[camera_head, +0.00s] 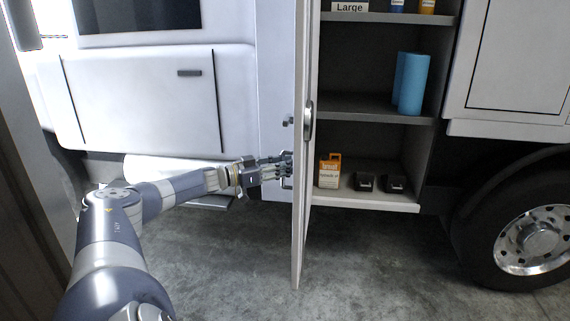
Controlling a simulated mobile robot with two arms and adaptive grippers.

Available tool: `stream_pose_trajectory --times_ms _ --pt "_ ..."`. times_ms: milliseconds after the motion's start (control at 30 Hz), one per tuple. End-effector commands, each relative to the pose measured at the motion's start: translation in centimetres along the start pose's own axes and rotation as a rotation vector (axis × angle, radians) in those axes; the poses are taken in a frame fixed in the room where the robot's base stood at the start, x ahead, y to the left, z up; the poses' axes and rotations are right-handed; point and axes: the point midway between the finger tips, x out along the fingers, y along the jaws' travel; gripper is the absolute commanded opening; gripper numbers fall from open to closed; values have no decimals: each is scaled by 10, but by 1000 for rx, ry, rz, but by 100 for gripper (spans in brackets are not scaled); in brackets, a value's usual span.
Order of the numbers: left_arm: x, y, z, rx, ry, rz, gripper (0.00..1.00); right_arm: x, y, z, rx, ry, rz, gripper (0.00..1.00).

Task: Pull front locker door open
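The white locker door (301,225) stands swung out from the truck and shows almost edge-on, so the open locker is visible to its right. A metal latch (309,120) sits on the door at mid height, with a small dark knob (288,122) on the door's left side. My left gripper (285,167) is at the left side of the door, low down, with its fingertips close to or touching it. The fingers are small and overlap the door hardware, so their opening is unclear. My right gripper is not in view.
Locker shelves (375,108) hold blue cylinders (412,84), an orange-and-white box (329,171) and two small black items (364,182). A truck wheel (530,240) stands at the right. The concrete floor (240,255) around the door is clear.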

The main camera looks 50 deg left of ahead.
Motion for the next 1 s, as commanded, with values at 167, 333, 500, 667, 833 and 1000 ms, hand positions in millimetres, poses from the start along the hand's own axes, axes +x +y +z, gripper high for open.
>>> stream_pose_trajectory --times_ms 167,333,500,667,833,1000 --pt "0 -2 -4 3 6 -4 31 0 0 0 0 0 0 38" --pt "0 -3 -6 4 9 -6 31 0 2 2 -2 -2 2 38" --pt "-6 -3 -6 5 7 -7 31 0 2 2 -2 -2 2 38" --pt "-17 -4 -5 4 4 -8 31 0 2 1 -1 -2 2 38" --pt "-31 -3 -4 5 2 -6 31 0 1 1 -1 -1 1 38" --pt "-46 -2 -4 4 2 -6 31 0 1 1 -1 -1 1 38"
